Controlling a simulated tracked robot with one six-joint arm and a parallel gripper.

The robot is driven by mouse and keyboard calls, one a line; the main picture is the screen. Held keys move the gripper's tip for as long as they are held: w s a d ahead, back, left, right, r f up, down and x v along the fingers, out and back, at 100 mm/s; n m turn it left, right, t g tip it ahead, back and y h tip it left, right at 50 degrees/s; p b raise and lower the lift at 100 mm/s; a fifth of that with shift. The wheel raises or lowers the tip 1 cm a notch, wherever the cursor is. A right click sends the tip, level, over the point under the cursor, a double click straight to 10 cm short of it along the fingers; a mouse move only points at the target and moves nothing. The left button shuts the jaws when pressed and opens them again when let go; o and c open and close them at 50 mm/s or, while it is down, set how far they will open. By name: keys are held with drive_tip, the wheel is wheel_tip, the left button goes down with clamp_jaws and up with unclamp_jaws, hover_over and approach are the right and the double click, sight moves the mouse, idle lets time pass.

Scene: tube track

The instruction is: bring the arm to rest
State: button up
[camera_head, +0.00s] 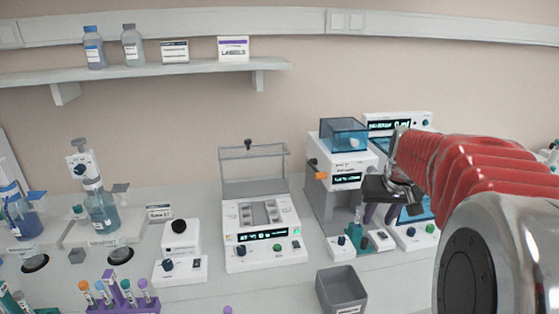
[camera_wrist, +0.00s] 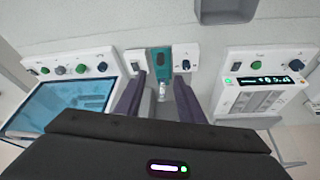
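My arm reaches in from the right in the head view. My gripper (camera_head: 380,216) points down over the bench, in front of the grey and white machine with a blue lid. In the wrist view my gripper (camera_wrist: 160,77) has its two purple fingers apart, with a clear gap between them. A small teal holder (camera_wrist: 158,60) stands on the bench below, seen between the fingers. A small clear tube-like piece (camera_wrist: 162,91) shows at it, and I cannot tell that either finger touches it. The teal holder also shows in the head view (camera_head: 355,234), left of my fingers.
The blue-lidded machine (camera_head: 327,190) stands close behind my gripper. A grey open bin (camera_head: 342,290) is in front. A white device with a raised clear lid (camera_head: 262,232) stands to the left. A purple tube rack (camera_head: 130,304) is at the front left. Bare bench lies around the bin.

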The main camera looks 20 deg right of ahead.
drive_tip(key=s+a+n, duration=0.2)
drive_tip(key=s+a, duration=0.7)
drive_tip(key=a, duration=0.4)
drive_tip(key=s+a+f+n+t+y, duration=0.1)
drive_tip(key=s+a+n, duration=0.1)
drive_tip(key=s+a, duration=0.7)
drive_tip(key=a, duration=0.4)
drive_tip(key=shift+s+f+y, duration=0.15)
drive_tip(key=shift+s+y, duration=0.15)
drive_tip(key=shift+s, duration=0.1)
drive_tip(key=shift+c, duration=0.5)
